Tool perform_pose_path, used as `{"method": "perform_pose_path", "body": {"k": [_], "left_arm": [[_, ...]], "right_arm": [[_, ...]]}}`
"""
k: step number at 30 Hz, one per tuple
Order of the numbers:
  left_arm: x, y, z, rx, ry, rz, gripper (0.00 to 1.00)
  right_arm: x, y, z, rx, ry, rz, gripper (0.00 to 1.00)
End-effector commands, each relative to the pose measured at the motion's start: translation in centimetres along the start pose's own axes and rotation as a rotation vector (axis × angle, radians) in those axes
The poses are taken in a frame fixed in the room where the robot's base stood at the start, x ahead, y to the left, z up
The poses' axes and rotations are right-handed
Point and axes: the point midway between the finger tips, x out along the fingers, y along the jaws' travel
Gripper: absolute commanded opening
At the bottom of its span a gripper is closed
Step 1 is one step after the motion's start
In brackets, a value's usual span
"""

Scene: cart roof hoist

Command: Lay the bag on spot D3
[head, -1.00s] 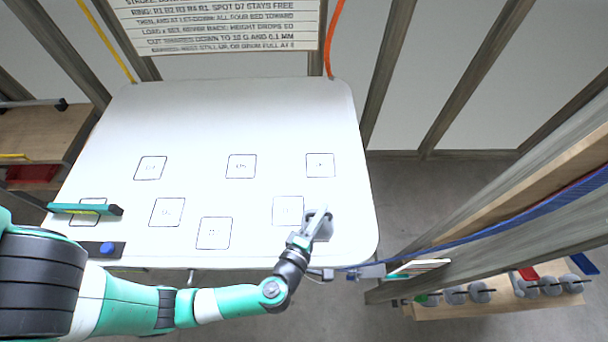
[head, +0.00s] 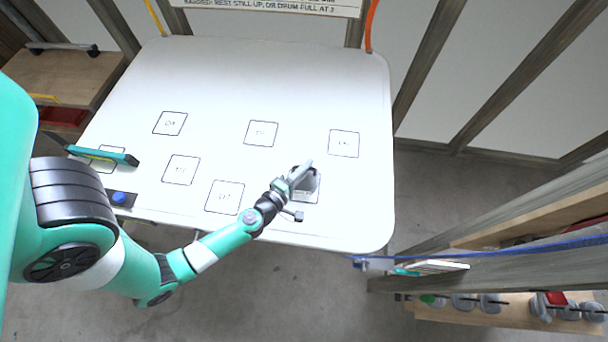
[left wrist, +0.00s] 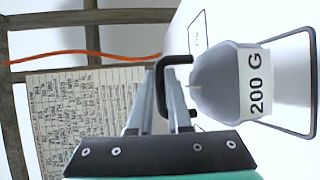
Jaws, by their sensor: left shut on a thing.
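The bag (left wrist: 222,82) is a grey, rounded weight marked 200 G with a dark hook-shaped handle. My left gripper (left wrist: 165,105) is shut on that handle. In the head view the bag (head: 308,189) is partly hidden by my left gripper (head: 298,175) and overlaps a printed square at the board's front right. I cannot tell whether it touches the board. Several outlined squares mark the white board (head: 270,75). Their labels are small, and I cannot tell for sure which is D3. My right gripper is not in view.
A teal bar (head: 103,155) and a dark block with a blue button (head: 119,199) are at the board's left. A blue rope (head: 490,242) and wooden beams run along the right. Grey weights (head: 490,304) sit on a low shelf there. The board's middle is clear.

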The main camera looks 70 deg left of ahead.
Motion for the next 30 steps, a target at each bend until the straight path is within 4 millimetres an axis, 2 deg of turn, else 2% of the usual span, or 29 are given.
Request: {"method": "perform_pose_path", "body": {"k": [1,7,13,20,25,26,30], "left_arm": [[0.2,-0.5,-0.4,-0.001,0.003,0.002,0.00],[0.3,-0.9,-0.9,0.000,0.001,0.001,0.00],[0.9,-4.1,-1.2,0.000,-0.002,0.001,0.00],[0.8,-3.7,-1.2,0.000,-0.002,0.001,0.00],[0.9,-4.2,-1.2,0.001,-0.001,0.001,0.00],[0.9,-4.1,-1.2,0.001,-0.001,0.000,0.22],[0.9,-4.0,-1.2,0.001,-0.001,0.000,0.47]], "right_arm": [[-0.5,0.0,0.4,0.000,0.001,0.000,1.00],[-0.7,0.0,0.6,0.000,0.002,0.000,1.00],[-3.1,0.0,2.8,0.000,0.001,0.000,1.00],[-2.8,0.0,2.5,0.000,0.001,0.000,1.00],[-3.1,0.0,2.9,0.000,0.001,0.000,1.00],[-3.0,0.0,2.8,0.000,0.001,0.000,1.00],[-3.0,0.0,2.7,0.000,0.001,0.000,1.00]]}}
